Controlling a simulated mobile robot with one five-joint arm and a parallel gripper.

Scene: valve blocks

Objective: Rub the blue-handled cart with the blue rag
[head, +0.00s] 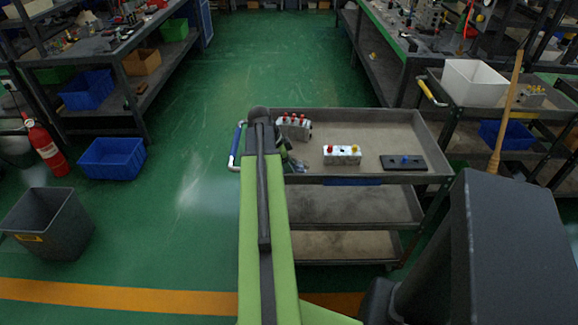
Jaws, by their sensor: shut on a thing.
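The blue-handled cart (375,122) is a grey three-tier cart in front of me. Its blue handle (238,140) is at the left end. My gripper (291,160) is over the left part of its top tray, mostly hidden behind my green arm. It is shut on a small, crumpled bluish thing, apparently the blue rag (300,166), of which only a little shows. The rag is at or just above the tray surface; I cannot tell whether it touches.
A second cart with a yellow handle (431,92) stands right.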

